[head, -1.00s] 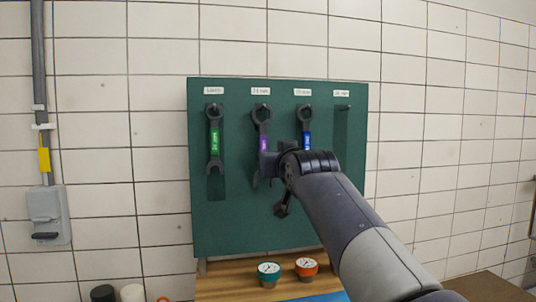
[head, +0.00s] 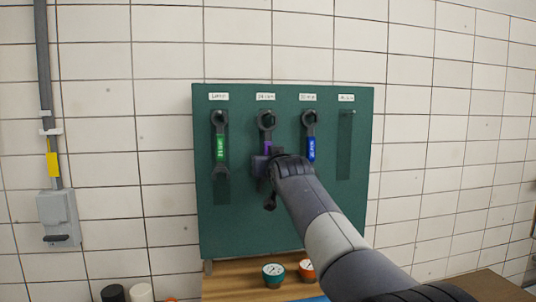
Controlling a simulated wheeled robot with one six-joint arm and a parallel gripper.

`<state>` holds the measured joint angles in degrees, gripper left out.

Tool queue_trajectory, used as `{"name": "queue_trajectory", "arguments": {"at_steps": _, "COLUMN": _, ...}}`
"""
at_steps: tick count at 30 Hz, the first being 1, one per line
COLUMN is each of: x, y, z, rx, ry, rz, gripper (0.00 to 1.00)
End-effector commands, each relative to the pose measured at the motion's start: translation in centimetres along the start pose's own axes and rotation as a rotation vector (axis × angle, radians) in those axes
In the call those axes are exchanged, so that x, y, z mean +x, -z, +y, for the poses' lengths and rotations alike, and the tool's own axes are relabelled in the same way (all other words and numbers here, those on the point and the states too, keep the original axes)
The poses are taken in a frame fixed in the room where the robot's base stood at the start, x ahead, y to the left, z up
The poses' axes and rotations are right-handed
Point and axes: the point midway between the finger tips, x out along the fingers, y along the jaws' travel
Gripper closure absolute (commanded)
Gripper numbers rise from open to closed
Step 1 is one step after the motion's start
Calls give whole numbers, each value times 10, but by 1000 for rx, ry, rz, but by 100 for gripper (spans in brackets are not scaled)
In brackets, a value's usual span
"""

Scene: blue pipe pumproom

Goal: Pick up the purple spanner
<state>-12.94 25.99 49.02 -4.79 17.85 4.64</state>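The purple spanner (head: 266,122) hangs upright on the green tool board, second from the left. My gripper (head: 261,165) is at the middle of this spanner, just below the visible purple, with my arm coming in from the lower right. My wrist covers the fingertips, so I cannot tell whether they are open or shut, or touching the spanner.
A green-banded spanner (head: 220,147) hangs to the left and a blue-banded spanner (head: 310,147) close to the right. The far-right peg (head: 348,113) is empty. Gauges, one teal (head: 273,273) and one orange (head: 306,269), stand on the wooden bench below. A grey switch box (head: 58,217) is on the left wall.

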Motion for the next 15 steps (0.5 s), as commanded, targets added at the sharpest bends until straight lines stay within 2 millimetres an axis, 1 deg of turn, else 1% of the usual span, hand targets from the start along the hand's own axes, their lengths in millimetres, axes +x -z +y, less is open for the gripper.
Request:
{"name": "queue_trajectory", "arguments": {"at_steps": 5, "x": 0, "y": -1, "z": 0, "rx": 0, "ry": 0, "rz": 0, "gripper": 53}}
{"name": "queue_trajectory", "arguments": {"at_steps": 15, "x": 0, "y": -1, "z": 0, "rx": 0, "ry": 0, "rz": -1, "gripper": 81}}
